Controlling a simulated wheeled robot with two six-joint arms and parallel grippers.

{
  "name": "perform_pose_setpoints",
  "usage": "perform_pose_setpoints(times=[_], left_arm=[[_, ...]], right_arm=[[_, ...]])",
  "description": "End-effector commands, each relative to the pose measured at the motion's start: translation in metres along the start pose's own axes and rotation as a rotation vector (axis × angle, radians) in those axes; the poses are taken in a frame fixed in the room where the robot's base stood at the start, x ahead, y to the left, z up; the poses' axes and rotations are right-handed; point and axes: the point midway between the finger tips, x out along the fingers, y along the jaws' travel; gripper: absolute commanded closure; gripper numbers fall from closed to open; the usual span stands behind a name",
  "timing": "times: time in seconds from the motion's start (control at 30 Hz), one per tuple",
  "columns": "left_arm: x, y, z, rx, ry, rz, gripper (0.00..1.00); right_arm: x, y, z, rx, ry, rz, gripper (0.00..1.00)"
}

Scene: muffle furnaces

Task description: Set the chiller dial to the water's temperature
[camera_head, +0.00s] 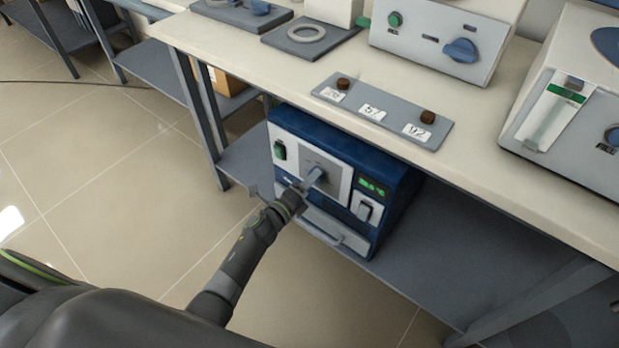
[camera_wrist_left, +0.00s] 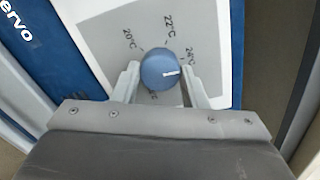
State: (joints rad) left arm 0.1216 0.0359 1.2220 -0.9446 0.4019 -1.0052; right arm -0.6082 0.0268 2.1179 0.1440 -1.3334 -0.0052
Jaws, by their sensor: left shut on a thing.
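The chiller (camera_head: 393,186) is a blue box with a white front on the lower shelf under the bench. Its dial (camera_wrist_left: 160,70) is a round blue knob with a white pointer line, which points toward the 24°C mark in the left wrist view. Marks for 20°C and 22°C show above it; a lower mark is partly hidden. My left gripper (camera_head: 313,177) is at the dial, and in the left wrist view its fingers (camera_wrist_left: 157,82) are shut on the knob's two sides. A green-lit display (camera_head: 372,187) on the chiller is too small to read surely. My right gripper is not visible.
A grey strip (camera_head: 350,112) with labels and two brown knobs lies on the bench top (camera_head: 300,65) above the chiller. Instruments with a blue knob (camera_head: 461,50) and a green switch stand behind it. The bench edge overhangs the chiller. The floor (camera_head: 120,180) at left is open.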

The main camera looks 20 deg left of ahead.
Motion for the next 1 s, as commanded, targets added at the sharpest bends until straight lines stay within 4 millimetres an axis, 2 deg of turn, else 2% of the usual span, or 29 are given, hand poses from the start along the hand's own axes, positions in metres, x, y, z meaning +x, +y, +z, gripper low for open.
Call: perform_pose_setpoints(times=[0.47,1.0], left_arm=[[-0.001,-0.001,0.001,-0.454,0.0,0.004,0.84],[-0.001,-0.001,0.001,-0.967,-0.002,0.004,0.84]], right_arm=[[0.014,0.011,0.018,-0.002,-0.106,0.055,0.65],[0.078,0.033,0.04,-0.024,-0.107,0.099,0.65]])
